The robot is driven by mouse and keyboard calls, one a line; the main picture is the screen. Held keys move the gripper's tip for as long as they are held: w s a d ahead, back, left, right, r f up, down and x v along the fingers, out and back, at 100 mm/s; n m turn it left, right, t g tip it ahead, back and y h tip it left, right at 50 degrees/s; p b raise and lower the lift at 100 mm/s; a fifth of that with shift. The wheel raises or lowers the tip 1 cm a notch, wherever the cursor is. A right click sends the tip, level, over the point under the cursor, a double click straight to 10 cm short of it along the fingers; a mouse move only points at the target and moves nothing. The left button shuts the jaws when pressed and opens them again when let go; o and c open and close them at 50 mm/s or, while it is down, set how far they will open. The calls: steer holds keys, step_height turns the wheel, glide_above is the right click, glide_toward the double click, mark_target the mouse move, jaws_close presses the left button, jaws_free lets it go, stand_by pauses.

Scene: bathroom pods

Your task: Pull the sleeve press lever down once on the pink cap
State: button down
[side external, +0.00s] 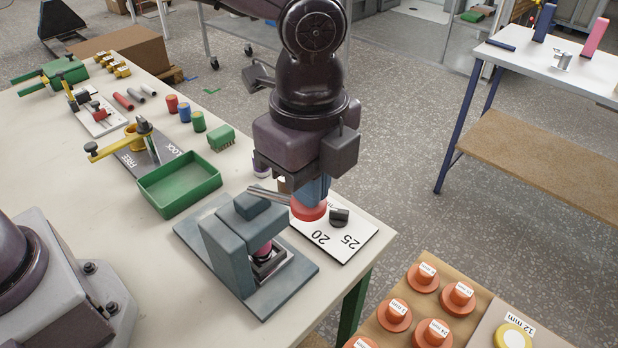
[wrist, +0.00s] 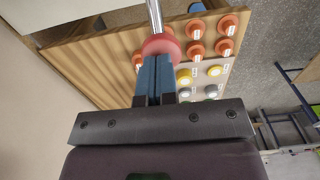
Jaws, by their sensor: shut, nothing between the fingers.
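The grey-blue sleeve press (side external: 226,250) stands on its base plate near the front of the table. The pink cap (side external: 262,250) sits under its head, partly hidden by the press. The press lever is a silver rod (side external: 268,195) sticking out to the right, ending in a red knob (side external: 308,210). The rod (wrist: 155,15) and red knob (wrist: 160,45) also show in the wrist view. My gripper (side external: 313,200) has its blue fingers shut and empty, pointing down at the top of the knob. The fingertips (wrist: 157,60) appear at the knob; I cannot tell whether they touch.
A white dial plate (side external: 362,240) marked 20 and 25 with a black knob (side external: 339,217) lies close to the lever. A green tray (side external: 178,185) is left of the press.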

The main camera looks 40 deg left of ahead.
steer(key=shift+d+f+y, duration=0.65)
steer(key=shift+f+y, duration=0.15)
steer(key=shift+f, duration=0.15)
step_height(320, 180, down, 7)
steer(key=d+y, duration=0.1)
steer(key=y, duration=0.3)
steer(key=shift+d+r, duration=0.2)
steer(key=shift+d, duration=0.2)
steer(key=v, duration=1.4)
steer(key=shift+d, duration=0.55)
